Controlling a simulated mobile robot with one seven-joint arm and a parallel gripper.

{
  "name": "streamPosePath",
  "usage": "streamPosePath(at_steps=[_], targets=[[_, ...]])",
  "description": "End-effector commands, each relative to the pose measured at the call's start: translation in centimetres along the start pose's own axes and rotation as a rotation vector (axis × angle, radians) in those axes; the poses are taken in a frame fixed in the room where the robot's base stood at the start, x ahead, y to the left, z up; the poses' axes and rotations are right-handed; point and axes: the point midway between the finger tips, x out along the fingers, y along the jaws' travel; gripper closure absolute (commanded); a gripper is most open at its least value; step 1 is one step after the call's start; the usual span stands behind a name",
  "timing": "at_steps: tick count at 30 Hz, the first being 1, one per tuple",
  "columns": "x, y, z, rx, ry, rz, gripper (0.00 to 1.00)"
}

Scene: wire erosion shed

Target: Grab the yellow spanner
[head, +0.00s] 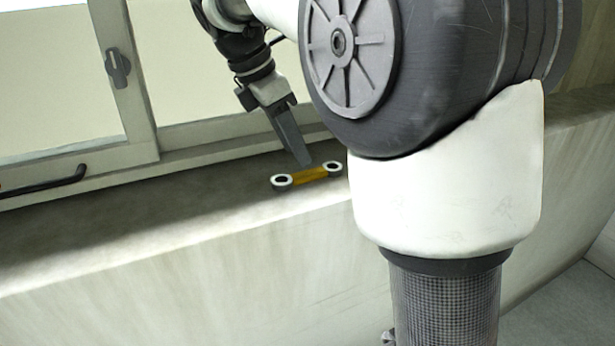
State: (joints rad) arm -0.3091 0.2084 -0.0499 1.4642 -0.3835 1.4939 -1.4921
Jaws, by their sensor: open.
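The yellow spanner (309,174) lies flat on the grey sill in front of the window. It has a yellow shaft and a pale ring with a dark hole at each end. My gripper (305,163) points down just behind and above the spanner's shaft. It is open, and no object shows in it. Only one finger is clearly seen; the other is hidden or lined up with it. I cannot tell whether the fingertip touches the shaft. My arm covers part of the view to the right of the spanner.
The sill (130,225) is bare to the left of the spanner. A window frame (140,150) with a dark latch (117,68) rises behind it. A black handle (50,183) is at the far left. The sill's front drops to the floor (570,310).

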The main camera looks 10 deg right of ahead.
Motion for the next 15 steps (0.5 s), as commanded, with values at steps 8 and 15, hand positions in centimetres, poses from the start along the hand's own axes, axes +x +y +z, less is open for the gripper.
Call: streamPosePath(at_steps=[8,15], targets=[[3.3,-0.3,-0.1,0.0,0.0,-0.002,0.58],[5.3,-0.2,-0.1,0.0,0.001,0.001,0.58]])
